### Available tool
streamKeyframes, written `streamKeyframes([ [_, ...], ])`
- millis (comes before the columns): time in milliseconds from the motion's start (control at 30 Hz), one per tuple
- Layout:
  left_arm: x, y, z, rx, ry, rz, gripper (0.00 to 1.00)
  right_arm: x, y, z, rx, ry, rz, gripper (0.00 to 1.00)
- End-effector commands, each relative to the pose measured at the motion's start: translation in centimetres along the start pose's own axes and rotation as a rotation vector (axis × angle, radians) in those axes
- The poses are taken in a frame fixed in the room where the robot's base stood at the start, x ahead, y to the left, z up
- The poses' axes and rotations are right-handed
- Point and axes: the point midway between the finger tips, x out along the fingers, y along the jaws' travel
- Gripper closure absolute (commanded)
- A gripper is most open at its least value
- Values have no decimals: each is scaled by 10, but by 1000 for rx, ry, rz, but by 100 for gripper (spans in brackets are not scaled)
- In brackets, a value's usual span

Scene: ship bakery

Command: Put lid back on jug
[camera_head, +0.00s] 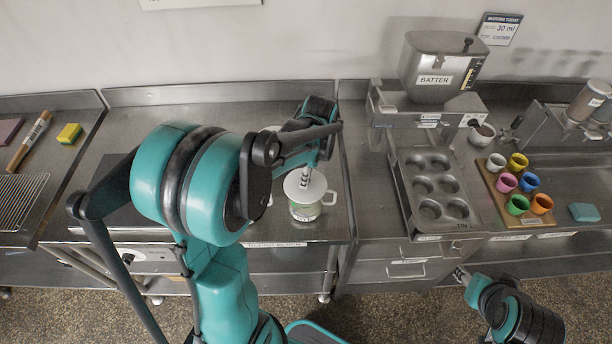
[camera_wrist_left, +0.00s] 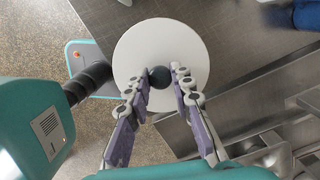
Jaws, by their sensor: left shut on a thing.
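The round white lid (camera_head: 298,190) has a dark knob (camera_wrist_left: 159,76) on top. My left gripper (camera_head: 306,177) comes down from above and is shut on the knob; the lid's disc also shows below its fingers in the left wrist view (camera_wrist_left: 160,38). The jug (camera_head: 304,212), pale with a green label and a handle on its right, stands on the steel counter directly under the lid. The lid hides the jug's mouth, and I cannot tell whether lid and jug touch. My right gripper (camera_head: 461,275) is low at the right, in front of the counter, too small to read.
A muffin tin (camera_head: 415,158) lies right of the jug, below the batter hopper (camera_head: 440,62). Several coloured cups stand on a board (camera_head: 488,182) farther right. A yellow sponge (camera_head: 69,134) lies far left. My left arm covers much of the left counter.

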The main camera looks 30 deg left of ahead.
Motion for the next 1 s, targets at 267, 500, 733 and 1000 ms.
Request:
streamKeyframes([
  [267, 0, 0, 0, 0, 0, 0, 70, 0, 0, 0, 0, 0, 0, 60],
  [500, 0, 0, 0, 0, 0, 0, 53, 0, 0, 0, 0, 0, 0, 60],
  [733, 0, 0, 0, 0, 0, 0, 33, 0, 0, 0, 0, 0, 0, 60],
  [1000, -2, 0, 0, 0, 0, 0, 33, -1, 0, -1, 0, 0, 0, 60],
])
